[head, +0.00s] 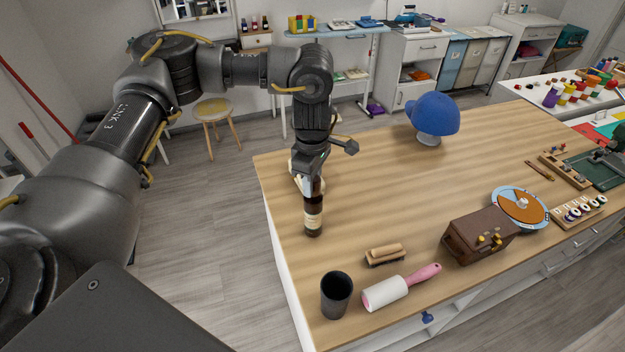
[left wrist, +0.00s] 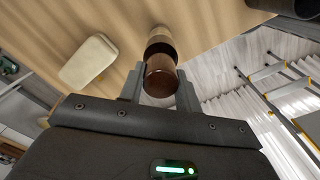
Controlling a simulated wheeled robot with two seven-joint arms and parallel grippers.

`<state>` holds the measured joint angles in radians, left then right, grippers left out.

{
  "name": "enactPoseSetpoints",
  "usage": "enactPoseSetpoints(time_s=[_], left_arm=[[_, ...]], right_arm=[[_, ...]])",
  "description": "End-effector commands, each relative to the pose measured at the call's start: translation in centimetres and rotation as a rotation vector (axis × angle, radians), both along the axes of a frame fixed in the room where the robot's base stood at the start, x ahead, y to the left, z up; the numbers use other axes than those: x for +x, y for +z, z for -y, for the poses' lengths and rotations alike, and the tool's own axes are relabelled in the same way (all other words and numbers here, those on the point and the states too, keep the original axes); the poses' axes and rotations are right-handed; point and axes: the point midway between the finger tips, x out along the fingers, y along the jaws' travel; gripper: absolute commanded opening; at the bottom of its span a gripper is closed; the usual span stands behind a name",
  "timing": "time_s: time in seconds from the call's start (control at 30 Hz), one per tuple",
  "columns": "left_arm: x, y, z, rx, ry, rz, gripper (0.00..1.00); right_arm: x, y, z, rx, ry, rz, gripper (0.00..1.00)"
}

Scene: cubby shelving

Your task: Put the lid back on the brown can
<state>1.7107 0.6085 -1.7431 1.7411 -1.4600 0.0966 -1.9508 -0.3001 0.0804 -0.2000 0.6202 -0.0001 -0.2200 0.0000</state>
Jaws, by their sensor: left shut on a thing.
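In the left wrist view, the gripper (left wrist: 160,88) is shut on a round, glossy brown piece that looks like the lid (left wrist: 160,76). The can (left wrist: 159,35) shows just beyond the lid, roughly in line with it. I cannot tell whether the lid touches the can or is seated. My right gripper is not in view.
Near the can are a wooden brush (head: 386,255), a black cup (head: 336,296) and a lint roller (head: 387,294). A brown box (head: 478,237) stands further right, and a blue cap (head: 433,113) at the back. The table's middle is clear. Its left edge (head: 277,238) is close to the can.

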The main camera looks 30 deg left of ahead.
Motion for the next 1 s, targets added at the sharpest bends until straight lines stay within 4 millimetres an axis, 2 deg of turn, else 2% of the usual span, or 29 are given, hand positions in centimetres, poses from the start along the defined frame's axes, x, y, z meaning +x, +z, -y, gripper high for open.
enactPoseSetpoints(time_s=[0.33, 0.37, 0.5, 0.53, 0.73, 0.87, 1.0], left_arm=[[0.0, -0.05, -0.02, 0.0, 0.0, 0.0, 0.12], [0.0, -0.05, -0.02, 0.0, 0.0, 0.0, 0.37], [0.0, -0.05, -0.02, 0.0, 0.001, 0.0, 0.55], [-0.01, -0.05, -0.02, 0.0, 0.001, 0.0, 0.59], [-0.01, -0.05, -0.02, 0.0, 0.001, 0.0, 0.6], [-0.01, -0.05, -0.02, 0.0, 0.001, 0.0, 0.77], [-0.01, -0.06, -0.02, 0.0, 0.0, -0.001, 0.77]], right_arm=[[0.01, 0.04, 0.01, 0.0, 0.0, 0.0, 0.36], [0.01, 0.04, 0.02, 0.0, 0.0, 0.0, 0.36], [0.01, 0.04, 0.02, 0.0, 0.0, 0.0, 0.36], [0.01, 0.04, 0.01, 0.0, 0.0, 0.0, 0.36], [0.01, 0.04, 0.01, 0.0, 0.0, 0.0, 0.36], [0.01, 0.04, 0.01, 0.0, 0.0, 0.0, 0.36], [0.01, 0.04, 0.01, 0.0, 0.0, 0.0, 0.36]])
